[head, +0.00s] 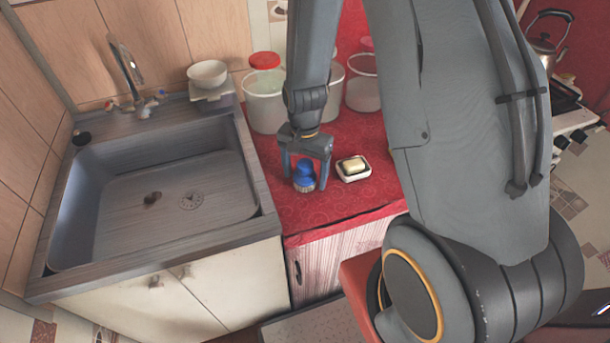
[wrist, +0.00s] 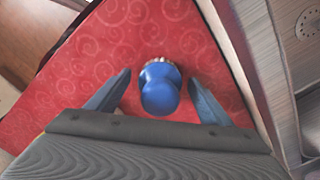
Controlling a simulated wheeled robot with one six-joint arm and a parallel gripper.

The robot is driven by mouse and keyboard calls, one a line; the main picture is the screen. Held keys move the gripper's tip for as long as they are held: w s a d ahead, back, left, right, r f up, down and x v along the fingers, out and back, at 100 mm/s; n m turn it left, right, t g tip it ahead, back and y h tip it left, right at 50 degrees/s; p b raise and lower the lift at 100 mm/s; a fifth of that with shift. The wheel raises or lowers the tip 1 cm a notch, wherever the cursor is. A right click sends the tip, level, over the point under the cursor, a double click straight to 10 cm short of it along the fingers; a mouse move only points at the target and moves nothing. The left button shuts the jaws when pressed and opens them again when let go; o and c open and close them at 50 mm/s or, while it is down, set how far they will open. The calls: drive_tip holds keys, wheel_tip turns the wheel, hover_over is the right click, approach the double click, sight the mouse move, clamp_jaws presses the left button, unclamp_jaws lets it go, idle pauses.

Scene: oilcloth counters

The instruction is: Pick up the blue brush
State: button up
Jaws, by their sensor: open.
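The blue brush (head: 304,177) stands upright on the red oilcloth counter (head: 345,206), beside the sink's right edge. In the wrist view the brush (wrist: 160,88) shows from above, with its round blue knob toward me and pale bristles just visible at its far side. My gripper (head: 305,172) is open, with one finger on each side of the brush. In the wrist view the open fingers of my gripper (wrist: 163,90) stand left and right of it, with red cloth showing in both gaps. The brush's underside is hidden.
A soap dish (head: 342,174) with pale soap (head: 353,165) lies just right of the brush. A jar with a red lid (head: 266,62) and white tubs (head: 363,92) stand behind. The sink (head: 100,215) is left. The counter's front edge is close.

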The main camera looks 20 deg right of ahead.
drive_tip(key=c, duration=1.2)
drive_tip(key=shift+c, duration=0.2)
drive_tip(key=shift+r, duration=0.1)
wheel_tip(320, 180, up, 10)
drive_tip(key=shift+f+b, duration=0.1)
drive_tip(key=shift+b, duration=0.8)
